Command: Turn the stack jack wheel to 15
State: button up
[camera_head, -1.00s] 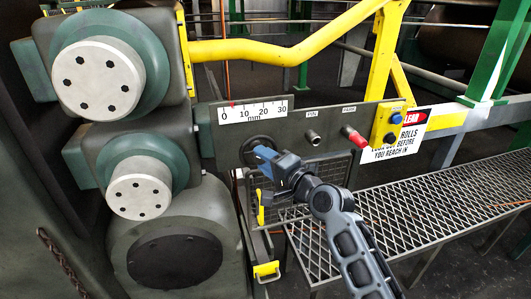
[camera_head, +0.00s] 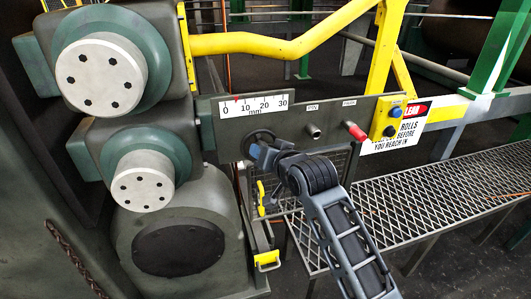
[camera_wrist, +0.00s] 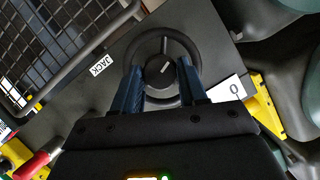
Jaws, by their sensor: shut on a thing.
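The stack jack wheel is a dark ring with spokes and a round hub; it shows in the wrist view (camera_wrist: 163,50) beside a JACK label (camera_wrist: 103,65), and its upper rim shows in the head view (camera_head: 258,134). My gripper (camera_head: 259,153) is shut on the wheel; in the wrist view its blue fingers (camera_wrist: 161,80) lie on either side of the hub, over the ring. The white mm scale (camera_head: 254,105), marked 0 to 30, sits above the wheel. Its small red pointer (camera_head: 236,98) stands about midway between 0 and 10. My gripper hides the wheel's lower part in the head view.
Right of the wheel on the panel are a grey peg (camera_head: 314,130), a red handle (camera_head: 355,131) and a yellow button box (camera_head: 389,117). Large rolls' housings (camera_head: 160,185) stand at left. A mesh platform (camera_head: 420,205) lies at right.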

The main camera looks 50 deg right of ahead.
jog(key=m+t+y, duration=0.1)
jog(key=m, duration=0.2)
jog(key=shift+f+t, duration=0.1)
jog(key=shift+t, duration=0.2)
dwell(5.8)
